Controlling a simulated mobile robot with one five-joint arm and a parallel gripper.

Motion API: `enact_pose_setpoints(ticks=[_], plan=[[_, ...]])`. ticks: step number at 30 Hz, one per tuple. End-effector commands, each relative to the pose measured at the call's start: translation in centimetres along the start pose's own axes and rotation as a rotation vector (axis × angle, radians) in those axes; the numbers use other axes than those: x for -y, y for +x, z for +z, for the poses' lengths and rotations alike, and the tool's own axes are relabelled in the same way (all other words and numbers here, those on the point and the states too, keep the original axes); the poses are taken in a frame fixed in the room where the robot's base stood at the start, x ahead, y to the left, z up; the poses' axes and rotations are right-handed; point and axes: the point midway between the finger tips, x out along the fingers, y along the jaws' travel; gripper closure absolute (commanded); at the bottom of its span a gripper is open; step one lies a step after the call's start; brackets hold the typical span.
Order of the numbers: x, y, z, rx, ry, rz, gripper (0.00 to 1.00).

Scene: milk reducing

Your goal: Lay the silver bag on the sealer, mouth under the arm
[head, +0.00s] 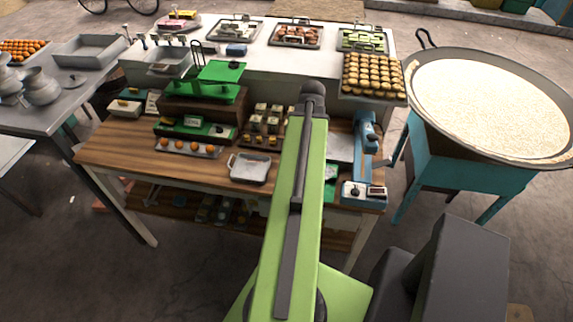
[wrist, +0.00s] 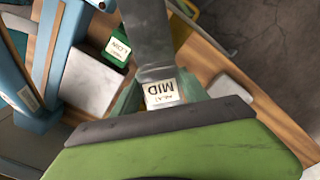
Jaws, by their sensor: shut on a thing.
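The sealer (head: 365,150) stands at the right end of the wooden table, with a blue arm and a control box at its front. It also shows at the left of the wrist view (wrist: 60,40). A flat pale grey sheet or plate (head: 340,147) lies against its left side; I cannot tell whether it is part of the sealer. My gripper (wrist: 158,84) is hidden behind my green arm in the head view. In the wrist view it is shut on the silver bag, a grey metallic strip (wrist: 152,35), though bag and finger are hard to separate. The bag's mouth is not distinguishable.
A metal tray (head: 250,168) lies left of my arm. A huge pan (head: 490,105) on a teal stand is right of the table. Sweets crowd the table's back.

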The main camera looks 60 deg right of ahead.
Motion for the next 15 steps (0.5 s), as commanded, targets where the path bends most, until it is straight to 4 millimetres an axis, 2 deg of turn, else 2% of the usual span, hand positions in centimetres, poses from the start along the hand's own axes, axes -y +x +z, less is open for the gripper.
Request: enact_pose_setpoints(ticks=[1, 6, 10, 15], plan=[[-0.1, -1.6, -0.1, 0.0, -0.141, 0.0, 0.97], [-0.2, -3.1, -0.2, 0.0, -0.554, 0.0, 0.97], [-0.2, -3.4, -0.2, 0.0, -0.708, 0.0, 0.97], [-0.1, -3.1, -0.4, 0.0, -0.748, 0.0, 0.97]])
